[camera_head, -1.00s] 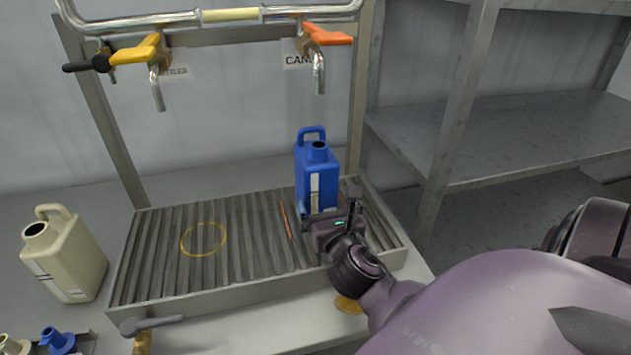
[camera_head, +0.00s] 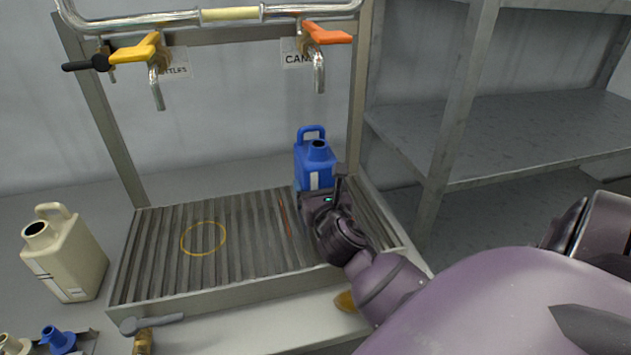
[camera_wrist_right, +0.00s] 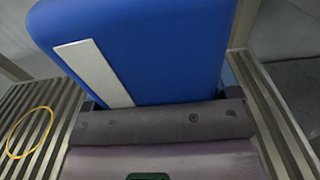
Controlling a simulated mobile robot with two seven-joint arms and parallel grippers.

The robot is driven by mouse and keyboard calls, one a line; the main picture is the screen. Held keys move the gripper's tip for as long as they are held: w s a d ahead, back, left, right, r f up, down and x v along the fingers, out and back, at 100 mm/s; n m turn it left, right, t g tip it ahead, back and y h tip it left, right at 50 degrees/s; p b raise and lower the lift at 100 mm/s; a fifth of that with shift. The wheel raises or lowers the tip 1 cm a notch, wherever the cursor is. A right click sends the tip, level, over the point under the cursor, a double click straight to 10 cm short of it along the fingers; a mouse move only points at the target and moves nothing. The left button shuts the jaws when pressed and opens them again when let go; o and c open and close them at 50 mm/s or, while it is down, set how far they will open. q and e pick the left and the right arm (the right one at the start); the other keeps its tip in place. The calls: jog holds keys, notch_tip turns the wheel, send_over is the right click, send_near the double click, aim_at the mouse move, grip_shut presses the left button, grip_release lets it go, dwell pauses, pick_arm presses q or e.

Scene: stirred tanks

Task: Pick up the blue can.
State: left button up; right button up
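The blue can (camera_head: 314,160) stands upright at the back right of the slatted drip tray (camera_head: 160,250), below the right tap. It has a loop handle, a dark open mouth and a pale label. My right gripper (camera_head: 321,187) is low at the can's near side, with a finger at each side of it. In the right wrist view the can (camera_wrist_right: 150,45) fills the space just beyond the palm, close between the fingers. The fingertips are hidden, so I cannot tell whether they press on it. My left gripper is out of view.
An orange-handled tap (camera_head: 319,70) hangs above the can. A yellow-handled tap (camera_head: 156,80) hangs to the left. A yellow ring (camera_head: 204,239) marks the tray's left part. A cream can (camera_head: 66,255) stands left of the tray. Metal shelves (camera_head: 500,135) stand at right.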

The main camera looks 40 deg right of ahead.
jog(key=c, duration=0.7)
jog(key=shift+r, duration=0.15)
jog(key=c, duration=0.3)
